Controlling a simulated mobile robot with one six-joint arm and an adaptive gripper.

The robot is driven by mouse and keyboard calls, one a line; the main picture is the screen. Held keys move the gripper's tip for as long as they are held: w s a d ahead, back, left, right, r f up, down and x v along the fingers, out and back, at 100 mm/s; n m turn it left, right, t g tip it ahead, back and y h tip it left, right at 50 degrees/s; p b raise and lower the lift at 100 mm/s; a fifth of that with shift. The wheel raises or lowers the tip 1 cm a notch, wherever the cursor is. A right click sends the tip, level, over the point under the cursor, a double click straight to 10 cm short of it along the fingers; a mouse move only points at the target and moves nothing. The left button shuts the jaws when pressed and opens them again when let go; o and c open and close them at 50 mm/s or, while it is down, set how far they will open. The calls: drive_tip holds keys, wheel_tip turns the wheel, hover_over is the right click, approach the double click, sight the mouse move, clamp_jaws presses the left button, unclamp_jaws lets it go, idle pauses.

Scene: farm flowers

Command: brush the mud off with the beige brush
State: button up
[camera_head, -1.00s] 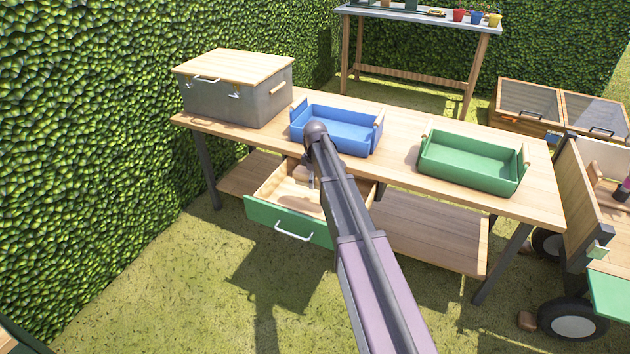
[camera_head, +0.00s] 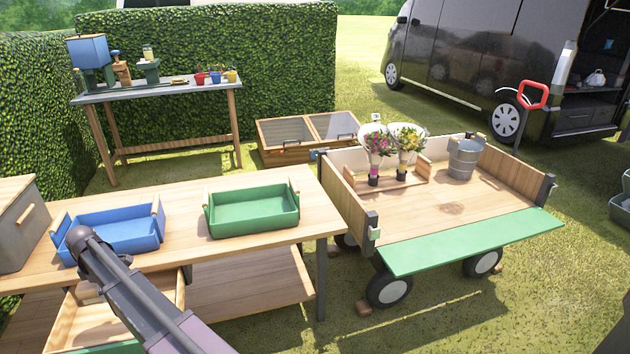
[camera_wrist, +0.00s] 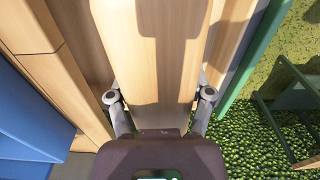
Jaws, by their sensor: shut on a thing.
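In the wrist view my gripper (camera_wrist: 160,98) is shut on a broad pale wooden piece, the beige brush (camera_wrist: 152,55), with one finger on each side. Its bristles are not visible. In the head view the gripper is mostly hidden behind my arm, over the open drawer (camera_head: 62,322) of the workbench.
A blue tray (camera_head: 140,236) and a green tray (camera_head: 255,222) stand on the workbench (camera_head: 205,254). Two flower bunches (camera_head: 376,145) and a metal bucket (camera_head: 464,160) stand on the cart. Its green flap (camera_head: 470,240) sticks out in front. Grass lies open before the cart.

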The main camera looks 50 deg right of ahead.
wheel_tip(320, 180, up, 42)
drive_tip(key=p, duration=4)
drive_tip(key=shift+p, duration=0.3)
drive_tip(key=shift+f, duration=0.1)
